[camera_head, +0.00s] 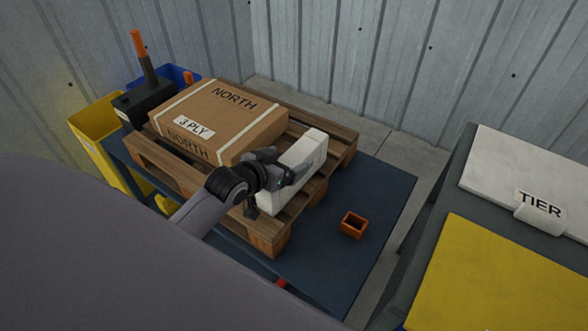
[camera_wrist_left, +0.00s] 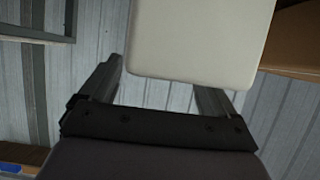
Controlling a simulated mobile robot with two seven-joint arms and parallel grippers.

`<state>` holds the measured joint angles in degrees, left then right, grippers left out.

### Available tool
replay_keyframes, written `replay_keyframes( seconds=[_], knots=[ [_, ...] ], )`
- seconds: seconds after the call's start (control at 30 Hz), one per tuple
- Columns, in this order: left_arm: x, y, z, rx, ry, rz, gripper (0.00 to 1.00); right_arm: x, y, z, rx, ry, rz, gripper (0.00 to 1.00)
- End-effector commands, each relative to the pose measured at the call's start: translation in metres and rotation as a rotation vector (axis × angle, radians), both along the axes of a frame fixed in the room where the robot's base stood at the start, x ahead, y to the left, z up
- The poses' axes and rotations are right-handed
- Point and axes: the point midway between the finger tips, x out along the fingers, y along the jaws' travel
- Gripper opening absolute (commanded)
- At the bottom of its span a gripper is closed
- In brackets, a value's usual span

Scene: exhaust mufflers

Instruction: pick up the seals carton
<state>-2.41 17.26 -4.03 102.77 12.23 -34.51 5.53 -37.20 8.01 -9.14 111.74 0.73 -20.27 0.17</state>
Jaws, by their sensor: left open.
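A plain white carton (camera_head: 305,158) stands on the wooden pallet (camera_head: 263,232), to the right of a larger brown carton (camera_head: 222,117) marked NORTH and 3 PLY. No label reading seals shows on either. My left gripper (camera_head: 277,189) is open at the near end of the white carton and hides part of it. In the left wrist view the white carton (camera_wrist_left: 195,42) reaches in between the fingers of my left gripper (camera_wrist_left: 158,88). It covers the tip of the right finger; contact cannot be told. My right gripper is not in view.
The pallet rests on a dark blue table (camera_head: 375,205) with a small orange open box (camera_head: 353,224). A black case (camera_head: 146,104) with an orange-topped handle and a yellow bin (camera_head: 98,125) stand left. A surface with white and yellow panels (camera_head: 480,275) is right. Corrugated walls close the back.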

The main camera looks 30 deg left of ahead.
Motion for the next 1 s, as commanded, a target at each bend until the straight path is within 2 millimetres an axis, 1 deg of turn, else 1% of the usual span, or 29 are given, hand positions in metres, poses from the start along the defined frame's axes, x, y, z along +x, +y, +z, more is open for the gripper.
replay_keyframes(
  seconds=[0.03, 0.1, 0.2, 0.3, 0.53, 0.57, 0.6, 0.67, 0.7, 0.77, 0.8, 0.83, 1.0],
  knots=[
    [0.007, 0.0, -0.003, 0.0, 0.0, 0.0, 0.9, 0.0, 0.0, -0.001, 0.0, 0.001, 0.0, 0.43],
    [0.014, 0.0, -0.007, 0.0, 0.0, 0.0, 0.9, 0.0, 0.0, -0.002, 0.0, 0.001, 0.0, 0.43],
    [0.021, -0.001, -0.011, 0.001, 0.0, 0.0, 0.9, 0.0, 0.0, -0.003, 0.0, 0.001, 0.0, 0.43],
    [0.025, -0.001, -0.013, 0.001, 0.0, 0.0, 0.9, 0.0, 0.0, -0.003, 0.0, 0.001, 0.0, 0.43],
    [0.026, -0.001, -0.013, 0.001, 0.0, 0.0, 0.9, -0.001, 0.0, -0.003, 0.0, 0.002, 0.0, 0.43],
    [0.026, -0.001, -0.013, 0.001, 0.0, 0.0, 0.87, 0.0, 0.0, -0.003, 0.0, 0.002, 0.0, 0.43],
    [0.026, -0.001, -0.013, 0.001, 0.0, 0.0, 0.74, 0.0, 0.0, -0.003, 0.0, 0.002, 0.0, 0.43],
    [0.026, -0.001, -0.013, 0.001, 0.0, 0.0, 0.54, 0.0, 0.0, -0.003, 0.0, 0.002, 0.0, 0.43],
    [0.026, -0.001, -0.013, 0.001, 0.0, 0.0, 0.41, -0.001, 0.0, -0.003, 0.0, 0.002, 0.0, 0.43],
    [0.026, -0.001, -0.013, 0.001, 0.0, 0.0, 0.22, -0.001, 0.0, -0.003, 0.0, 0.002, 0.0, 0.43],
    [0.026, -0.001, -0.013, 0.001, 0.0, 0.0, 0.09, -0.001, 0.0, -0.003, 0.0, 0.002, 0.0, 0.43],
    [0.026, -0.001, -0.013, 0.001, 0.0, 0.0, 0.0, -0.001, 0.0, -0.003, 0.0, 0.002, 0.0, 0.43],
    [0.026, -0.001, -0.012, 0.001, -0.003, 0.0, 0.0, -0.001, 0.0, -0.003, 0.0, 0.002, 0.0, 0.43]
  ],
)
